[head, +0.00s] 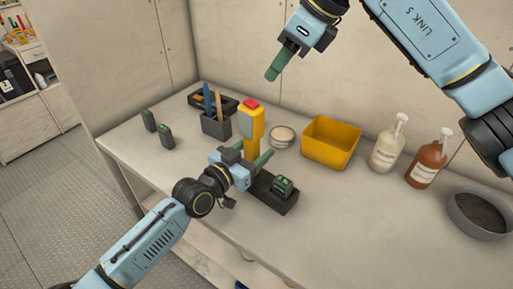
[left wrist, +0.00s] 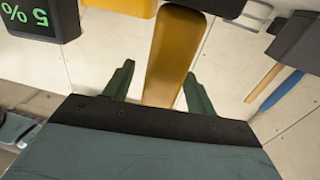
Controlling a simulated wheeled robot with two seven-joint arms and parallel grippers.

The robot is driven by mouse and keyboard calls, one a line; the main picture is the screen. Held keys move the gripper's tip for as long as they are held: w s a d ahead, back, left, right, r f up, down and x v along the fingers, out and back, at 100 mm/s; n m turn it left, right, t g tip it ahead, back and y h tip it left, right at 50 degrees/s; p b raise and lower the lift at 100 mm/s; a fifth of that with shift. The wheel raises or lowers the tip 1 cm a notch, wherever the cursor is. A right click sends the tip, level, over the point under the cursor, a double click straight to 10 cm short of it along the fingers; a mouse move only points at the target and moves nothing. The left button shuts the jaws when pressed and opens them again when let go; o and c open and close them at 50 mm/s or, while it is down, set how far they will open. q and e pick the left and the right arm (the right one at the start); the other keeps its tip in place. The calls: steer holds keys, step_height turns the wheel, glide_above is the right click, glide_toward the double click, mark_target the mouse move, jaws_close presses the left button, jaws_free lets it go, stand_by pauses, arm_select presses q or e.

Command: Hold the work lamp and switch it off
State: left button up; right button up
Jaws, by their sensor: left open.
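The work lamp (head: 256,128) stands upright on the bench, a yellow body with a grey face and a red button (head: 250,103) on top. My left gripper (head: 251,154) is low at the lamp, its green fingers open on either side of the body. In the left wrist view the yellow lamp body (left wrist: 176,55) rises between the two spread fingers (left wrist: 158,88), with a visible gap at least on the left. My right gripper (head: 272,73) hangs above and behind the lamp, pointing down, clear of it. Its fingers overlap in view, so its opening is unclear.
A black charger (head: 271,192) with a green display sits right of my left gripper. Behind are a tool caddy (head: 216,125), a round tin (head: 282,137) and a yellow bin (head: 331,142). Bottles (head: 388,150) and a grey bowl (head: 480,212) stand right. The front right bench is clear.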

arm_select(q)
steer(key=shift+w+d, duration=0.35)
steer(key=shift+w, duration=0.05)
jaws_close()
